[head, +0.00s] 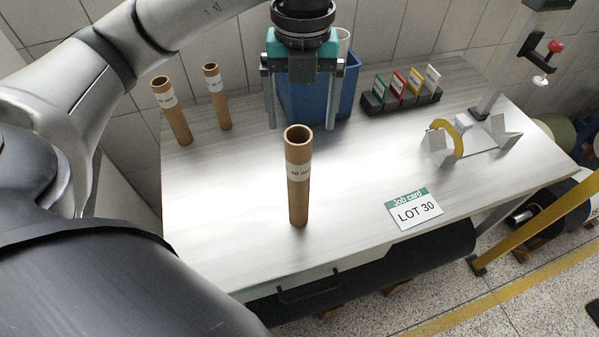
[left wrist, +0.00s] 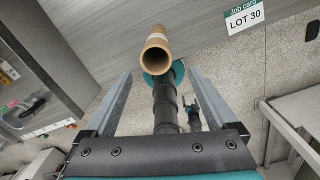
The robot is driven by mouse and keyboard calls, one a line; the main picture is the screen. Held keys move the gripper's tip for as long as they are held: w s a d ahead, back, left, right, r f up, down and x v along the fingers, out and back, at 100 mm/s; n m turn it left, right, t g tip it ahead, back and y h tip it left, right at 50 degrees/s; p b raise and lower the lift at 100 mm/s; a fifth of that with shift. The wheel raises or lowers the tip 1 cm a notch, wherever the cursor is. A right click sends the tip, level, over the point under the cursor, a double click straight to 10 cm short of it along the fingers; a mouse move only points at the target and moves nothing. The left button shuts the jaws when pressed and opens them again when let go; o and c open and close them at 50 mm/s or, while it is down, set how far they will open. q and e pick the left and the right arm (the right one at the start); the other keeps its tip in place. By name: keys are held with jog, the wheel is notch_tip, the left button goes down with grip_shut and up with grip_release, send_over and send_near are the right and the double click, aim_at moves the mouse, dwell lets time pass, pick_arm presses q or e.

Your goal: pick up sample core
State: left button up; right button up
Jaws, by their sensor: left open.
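A brown cardboard tube (head: 299,207), which I take for the sample core, stands upright on the table with a white label partly readable as "40 mm". Its open top faces up. My left gripper (head: 301,126) is open and empty, pointing down, its fingertips near the height of the tube's top and apparently behind it. In the left wrist view the tube (left wrist: 156,42) shows beyond the open fingers of my left gripper (left wrist: 158,77), roughly centred between them, with no contact visible. My right gripper is not seen.
Two similar tubes, one (head: 178,122) and another (head: 220,108), stand at the back left. A blue bin (head: 348,92) is behind the gripper. A card rack (head: 408,99), a white stand with a yellow ring (head: 440,150) and a job card (head: 414,209) lie right. The table front is clear.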

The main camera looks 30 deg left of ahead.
aim_at(299, 154)
pick_arm(q)
notch_tip(299, 154, down, 5)
jog(key=shift+f, duration=0.2)
jog(key=f, duration=0.2)
jog(key=a+f, duration=0.1)
jog(key=f, duration=0.1)
jog(key=shift+w+f, duration=0.15)
jog(key=shift+w, duration=0.05)
jog(key=shift+f, duration=0.4)
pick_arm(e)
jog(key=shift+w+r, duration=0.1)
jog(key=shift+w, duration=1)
pick_arm(q)
grip_shut()
